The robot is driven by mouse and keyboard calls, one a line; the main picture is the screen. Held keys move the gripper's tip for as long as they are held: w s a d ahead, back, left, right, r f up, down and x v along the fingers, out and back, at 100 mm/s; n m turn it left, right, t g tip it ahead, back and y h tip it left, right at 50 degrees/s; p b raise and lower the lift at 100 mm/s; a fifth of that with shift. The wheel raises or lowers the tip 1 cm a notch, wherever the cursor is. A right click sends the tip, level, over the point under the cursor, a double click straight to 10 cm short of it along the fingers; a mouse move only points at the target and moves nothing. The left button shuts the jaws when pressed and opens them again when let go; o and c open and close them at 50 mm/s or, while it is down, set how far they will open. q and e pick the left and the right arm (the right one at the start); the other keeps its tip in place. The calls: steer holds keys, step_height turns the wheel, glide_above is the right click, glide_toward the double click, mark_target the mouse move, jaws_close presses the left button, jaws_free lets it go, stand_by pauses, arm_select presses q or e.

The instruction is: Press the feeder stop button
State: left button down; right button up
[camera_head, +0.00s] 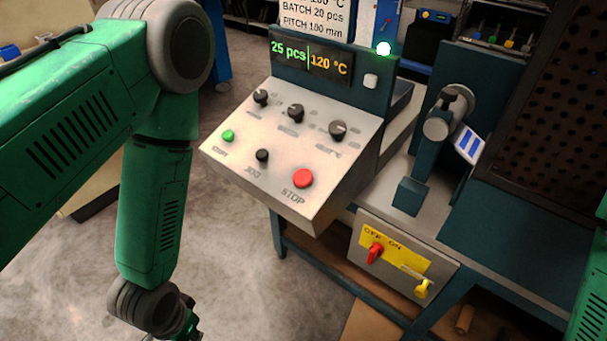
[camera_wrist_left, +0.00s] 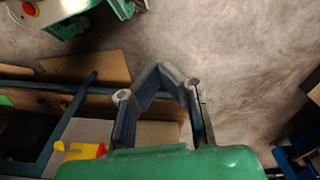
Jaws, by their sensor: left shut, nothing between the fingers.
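The feeder stop button is a round red button (camera_head: 303,178) marked STOP, at the lower right of the sloped grey control panel (camera_head: 225,153). Nothing covers it in the head view. My left gripper (camera_wrist_left: 160,76) is shut and empty, with its fingers meeting in the wrist view. In the head view the left arm hangs to the left of the panel, and its gripper is only partly visible at the bottom edge, below and left of the button and apart from it. My right gripper is not in view.
A green button (camera_head: 228,135), a black JOG button (camera_head: 262,155) and three black knobs share the panel. A display (camera_head: 310,62) reads 25 pcs and 120 °C. Below right is a yellow OFF/ON plate (camera_head: 408,262) with a red switch (camera_head: 375,252). Bare floor lies left of the panel.

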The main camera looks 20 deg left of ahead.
arm_select(q)
steer(key=w+d+r+m+t+h+p, duration=0.1)
steer(key=w+d+r+m+t+p, duration=0.2)
steer(key=w+r, duration=0.6)
steer(key=w+d+r+m+t+h+p, duration=0.1)
steer(key=w+d+r+m+t+p, duration=0.3)
steer(key=w+r, duration=0.5)
steer(key=w+d+r+m+t+h+p, duration=0.2)
steer(key=w+d+r+m+t+p, duration=0.1)
steer(key=w+r, duration=0.7)
steer(key=shift+d+r+m+t+p, duration=0.4)
steer(key=shift+d+r+m+t, duration=0.3)
steer(key=shift+d, duration=0.45)
steer(key=shift+w+f, duration=0.1)
steer(key=shift+f, duration=0.05)
steer(key=b, duration=0.6)
glide_above(299, 180)
steer(key=f, duration=0.6)
steer(key=shift+s+a+f, duration=0.15)
steer(key=shift+s+f, duration=0.2)
steer(key=shift+w+f+b, duration=0.3)
steer(key=shift+f+b, duration=0.05)
steer(key=shift+f, duration=0.45)
steer(key=shift+d+f, duration=0.2)
steer(key=shift+f, duration=0.15)
